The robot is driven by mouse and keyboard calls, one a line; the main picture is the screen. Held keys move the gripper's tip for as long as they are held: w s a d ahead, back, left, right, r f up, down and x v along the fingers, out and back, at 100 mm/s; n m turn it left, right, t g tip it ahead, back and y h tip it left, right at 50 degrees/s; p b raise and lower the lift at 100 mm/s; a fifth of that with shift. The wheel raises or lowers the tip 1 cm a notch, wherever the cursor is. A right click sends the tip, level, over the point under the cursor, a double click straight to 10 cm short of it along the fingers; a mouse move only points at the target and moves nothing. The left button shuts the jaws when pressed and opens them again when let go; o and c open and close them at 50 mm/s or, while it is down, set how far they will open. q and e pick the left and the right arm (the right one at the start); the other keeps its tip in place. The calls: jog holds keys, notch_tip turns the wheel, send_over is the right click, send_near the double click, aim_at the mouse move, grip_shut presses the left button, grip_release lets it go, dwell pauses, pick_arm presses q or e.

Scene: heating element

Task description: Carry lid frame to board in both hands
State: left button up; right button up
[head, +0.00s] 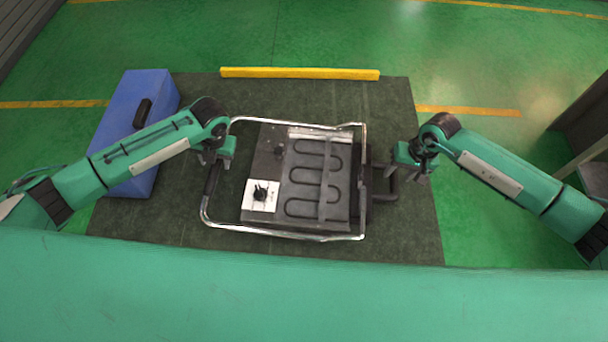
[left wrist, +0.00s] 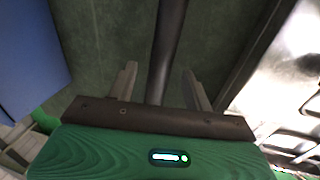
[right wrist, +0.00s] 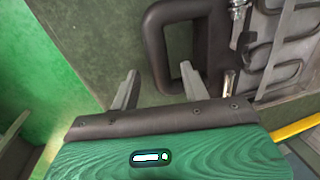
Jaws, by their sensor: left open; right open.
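The lid frame (head: 290,232) is a chrome tube frame with a black grip on its left side. It surrounds a dark panel (head: 262,160) carrying a looped heating element and a white plate with a black knob. A black loop handle (head: 393,182) sticks out at the right; what it is fixed to is unclear. My left gripper (head: 213,163) is open, with the black grip (left wrist: 165,50) running between its fingers in the left wrist view. My right gripper (head: 416,172) is open; the loop handle's outer bar (right wrist: 153,45) appears between its fingers, apparently not clamped.
A blue box (head: 118,112) with a black handle stands at the left. A yellow bar (head: 300,73) lies along the far edge of the dark mat (head: 400,115). The mat is bare between the panel and the bar. A grey structure (head: 590,125) stands at the far right.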

aim_at(216, 166)
pick_arm(q)
jog(key=shift+a+f, duration=0.2)
jog(key=shift+f, duration=0.75)
jog(key=shift+a+f, duration=0.2)
jog(key=shift+f, duration=0.75)
pick_arm(e)
jog(key=shift+a+f, duration=0.2)
jog(key=shift+f, duration=0.75)
jog(key=shift+a+f, duration=0.2)
jog(key=shift+f, duration=0.75)
pick_arm(q)
grip_shut()
pick_arm(e)
grip_shut()
pick_arm(q)
jog(key=shift+w+r, duration=0.2)
jog(key=shift+w, duration=0.1)
pick_arm(e)
jog(key=shift+w+r, duration=0.25)
jog(key=shift+w, duration=0.05)
